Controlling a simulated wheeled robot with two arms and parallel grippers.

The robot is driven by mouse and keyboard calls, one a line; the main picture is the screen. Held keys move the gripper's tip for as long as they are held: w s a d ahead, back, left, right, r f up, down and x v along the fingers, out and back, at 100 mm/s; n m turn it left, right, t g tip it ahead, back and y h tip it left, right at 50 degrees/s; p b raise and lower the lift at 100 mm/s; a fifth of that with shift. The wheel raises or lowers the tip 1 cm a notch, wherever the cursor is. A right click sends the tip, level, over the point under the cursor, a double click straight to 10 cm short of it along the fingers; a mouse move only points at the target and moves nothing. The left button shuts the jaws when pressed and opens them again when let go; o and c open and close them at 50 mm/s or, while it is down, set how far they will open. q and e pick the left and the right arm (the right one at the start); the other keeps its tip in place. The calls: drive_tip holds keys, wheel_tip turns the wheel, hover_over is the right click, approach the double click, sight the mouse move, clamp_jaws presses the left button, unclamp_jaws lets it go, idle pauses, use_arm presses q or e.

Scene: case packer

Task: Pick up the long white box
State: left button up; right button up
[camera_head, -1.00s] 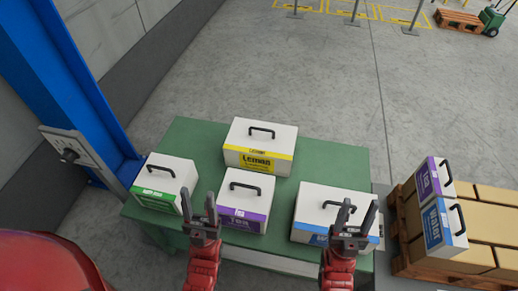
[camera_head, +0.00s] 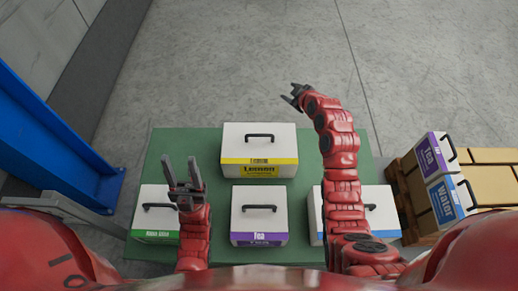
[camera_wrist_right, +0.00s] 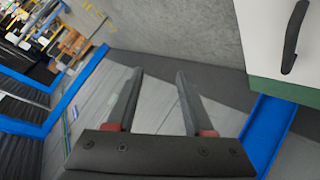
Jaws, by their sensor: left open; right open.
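The white box with a blue label band (camera_head: 384,212) is the widest on the green table, at the right, partly hidden behind my right arm. The white Lemon box (camera_head: 259,148), with a yellow band, is also wide and sits at the back middle. Both have black top handles. My right gripper (camera_head: 291,93) is open and empty, beyond the table's far edge, right of the Lemon box. In the right wrist view its fingers (camera_wrist_right: 158,74) stand apart with nothing between them. My left gripper (camera_head: 180,163) is open and empty above the table's left side, left of the Lemon box.
A purple-banded Tea box (camera_head: 259,212) and a green-banded box (camera_head: 156,215) stand at the front of the table (camera_head: 195,142). A pallet stack with Tea (camera_head: 433,157) and Water (camera_head: 446,203) boxes is at right. A blue post (camera_head: 50,140) stands left.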

sight(262, 135)
drive_tip(key=s+a+n+g, duration=0.4)
drive_tip(key=s+n+g, duration=0.35)
drive_tip(key=s, duration=0.35)
drive_tip(key=shift+m+g+y, duration=0.25)
drive_tip(key=shift+g+y, duration=0.05)
drive_tip(key=shift+g, duration=0.15)
drive_tip(key=b+x, duration=0.1)
drive_tip(key=x, duration=0.9)
drive_tip(key=shift+f, duration=0.25)
drive_tip(key=shift+w+f, duration=0.1)
drive_tip(key=shift+f, duration=0.1)
drive_tip(key=shift+w+a+f+p, duration=0.1)
drive_tip(key=shift+a+f+p, duration=0.3)
drive_tip(key=shift+f+p, duration=0.3)
drive_tip(key=shift+p+x, duration=0.6)
drive_tip(key=shift+x, duration=0.65)
drive_tip(key=shift+w+a+f, duration=0.15)
drive_tip(key=shift+a+f, duration=0.05)
drive_tip(key=shift+f, duration=0.4)
drive_tip(key=shift+c, duration=0.2)
